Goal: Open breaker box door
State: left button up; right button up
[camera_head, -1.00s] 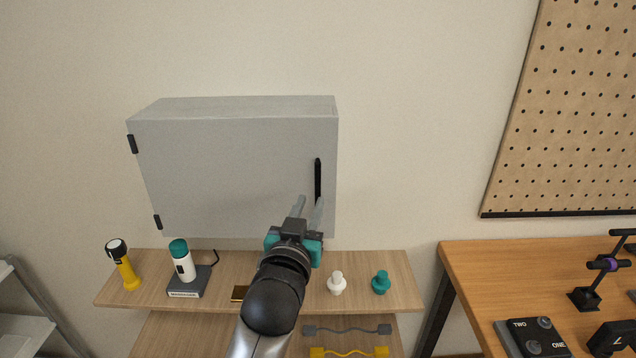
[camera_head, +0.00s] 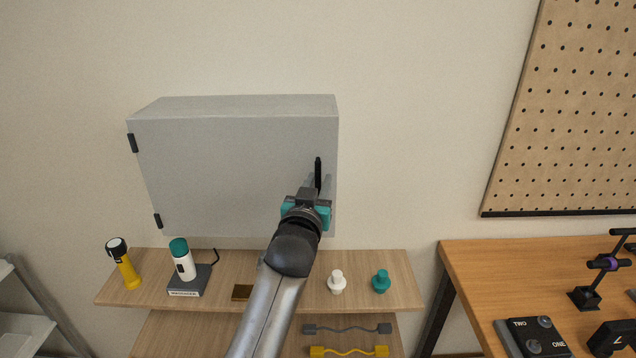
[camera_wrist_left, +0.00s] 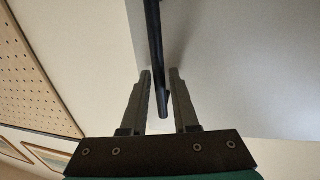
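The grey breaker box (camera_head: 230,175) hangs on the wall with its door shut. Its hinges are on the left edge. A black vertical handle (camera_head: 318,172) sits near the door's right edge. My left gripper (camera_head: 316,182) is at the handle's lower part. In the left wrist view, the open fingers (camera_wrist_left: 160,95) stand on either side of the handle's lower end (camera_wrist_left: 163,100), with a gap on each side. In the head view the gripper hides the handle's lower end. My right gripper is not in view.
Below the box is a wooden shelf (camera_head: 215,295) with a yellow flashlight (camera_head: 124,264), a white-and-teal flashlight on a charger (camera_head: 182,262), a white knob (camera_head: 337,281) and a teal knob (camera_head: 381,281). A wooden table (camera_head: 540,270) stands at the right.

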pick_arm(q)
jog(key=shift+c, duration=0.2)
grip_shut()
dwell(1.1)
